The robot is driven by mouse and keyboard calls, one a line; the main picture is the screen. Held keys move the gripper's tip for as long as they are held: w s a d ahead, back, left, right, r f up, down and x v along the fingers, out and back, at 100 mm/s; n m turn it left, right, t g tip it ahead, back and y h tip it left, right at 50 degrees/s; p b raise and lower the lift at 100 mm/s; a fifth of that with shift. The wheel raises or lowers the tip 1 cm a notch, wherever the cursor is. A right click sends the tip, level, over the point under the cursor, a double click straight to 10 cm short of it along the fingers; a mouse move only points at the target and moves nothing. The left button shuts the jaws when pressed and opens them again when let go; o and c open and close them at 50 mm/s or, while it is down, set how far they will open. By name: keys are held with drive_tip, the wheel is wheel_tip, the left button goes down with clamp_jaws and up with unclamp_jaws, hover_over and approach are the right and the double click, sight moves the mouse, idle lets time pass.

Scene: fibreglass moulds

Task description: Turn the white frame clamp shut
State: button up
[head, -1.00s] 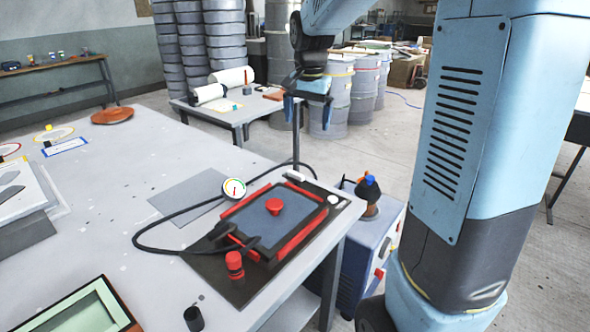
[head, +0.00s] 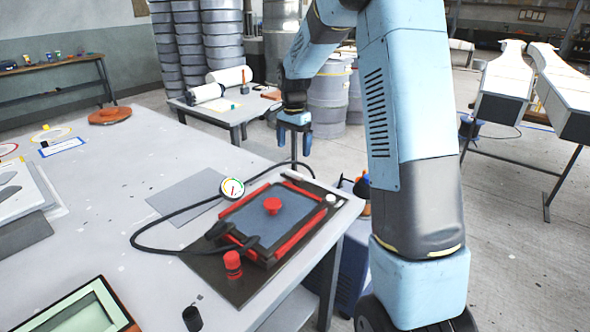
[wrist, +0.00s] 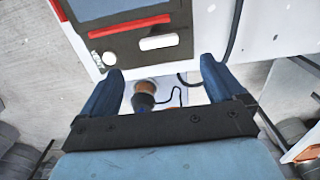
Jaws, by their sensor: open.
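My gripper (head: 294,140) is open and empty, pointing down beyond the far right corner of the table. The wrist view shows its two blue fingers (wrist: 161,76) spread apart. A red-edged frame with a blue-grey panel (head: 255,222) lies on a dark board on the table. In the wrist view a white rounded bar (wrist: 158,42), apparently the clamp, lies on the dark board beside a red bar, ahead of and between my fingers, not touched. A white round disc (wrist: 109,58) is left of it and shows in the head view (head: 331,199).
A dial gauge (head: 232,188) with a black hose sits by the frame. A red knob (head: 272,206) is on the panel and a red-topped item (head: 232,264) on the board. A cabinet stands beside the table, partly hidden by my arm.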

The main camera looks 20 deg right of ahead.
sight(294, 172)
wheel_tip(294, 172, down, 9)
drive_tip(key=shift+f, duration=0.2)
idle(0.4)
drive_tip(key=c, duration=1)
